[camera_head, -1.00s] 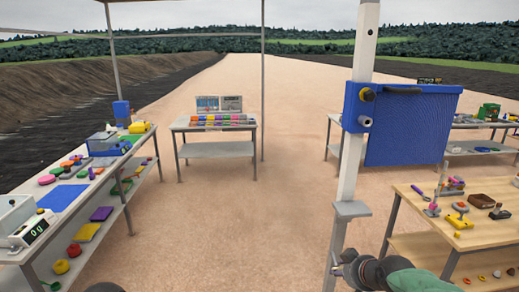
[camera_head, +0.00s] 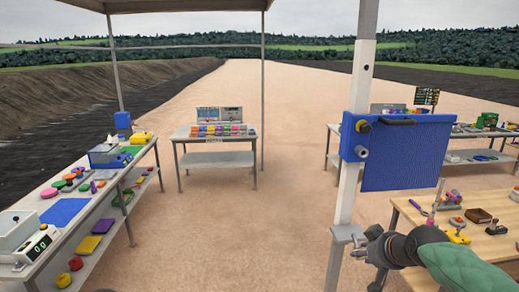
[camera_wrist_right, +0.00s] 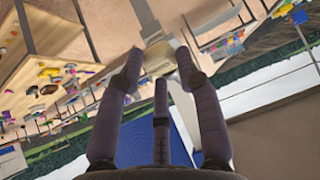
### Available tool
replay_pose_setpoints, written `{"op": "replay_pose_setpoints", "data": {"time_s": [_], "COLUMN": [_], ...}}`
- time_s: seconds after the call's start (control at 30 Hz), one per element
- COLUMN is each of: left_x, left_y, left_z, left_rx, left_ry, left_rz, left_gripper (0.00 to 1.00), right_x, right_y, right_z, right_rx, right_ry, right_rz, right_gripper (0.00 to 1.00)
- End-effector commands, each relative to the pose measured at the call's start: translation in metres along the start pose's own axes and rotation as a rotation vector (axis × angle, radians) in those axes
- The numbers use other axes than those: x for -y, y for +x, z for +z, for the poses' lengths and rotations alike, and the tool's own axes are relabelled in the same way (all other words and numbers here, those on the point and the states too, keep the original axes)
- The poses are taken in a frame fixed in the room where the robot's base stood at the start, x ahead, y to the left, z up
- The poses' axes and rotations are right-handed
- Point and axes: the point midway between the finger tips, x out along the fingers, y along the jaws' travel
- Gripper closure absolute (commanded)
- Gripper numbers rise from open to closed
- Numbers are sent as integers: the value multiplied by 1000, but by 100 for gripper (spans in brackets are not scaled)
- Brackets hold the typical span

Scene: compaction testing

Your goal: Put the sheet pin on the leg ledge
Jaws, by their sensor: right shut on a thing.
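The leg ledge (camera_head: 347,232) is a small grey plate on the pale upright leg (camera_head: 345,200), below the blue sheet (camera_head: 408,153). My right gripper (camera_head: 362,244) is at the ledge's right side, its fingertips close to or touching it; I cannot tell which. In the right wrist view its fingers (camera_wrist_right: 157,60) point at the leg, with a pale shape between the tips. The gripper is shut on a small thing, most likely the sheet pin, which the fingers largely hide. My left gripper is not in view.
A grey table (camera_head: 65,230) stands at the left. The ground between is clear.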

Motion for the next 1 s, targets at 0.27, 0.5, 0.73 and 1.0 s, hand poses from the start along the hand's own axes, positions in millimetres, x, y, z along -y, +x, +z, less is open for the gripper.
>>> {"op": "replay_pose_setpoints", "data": {"time_s": [0.27,0.5,0.73,1.0], "left_x": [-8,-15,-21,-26], "left_y": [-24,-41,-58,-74], "left_z": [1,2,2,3], "left_rx": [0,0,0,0], "left_ry": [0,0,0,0], "left_rz": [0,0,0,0], "left_gripper": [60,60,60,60], "right_x": [-11,-19,-26,-33], "right_y": [-40,-71,-103,-134], "right_z": [-33,-56,-79,-99], "right_rx": [-4,-4,-6,-7], "right_ry": [12,22,31,40], "right_rz": [9,16,21,25], "right_gripper": [100,100,100,100]}}
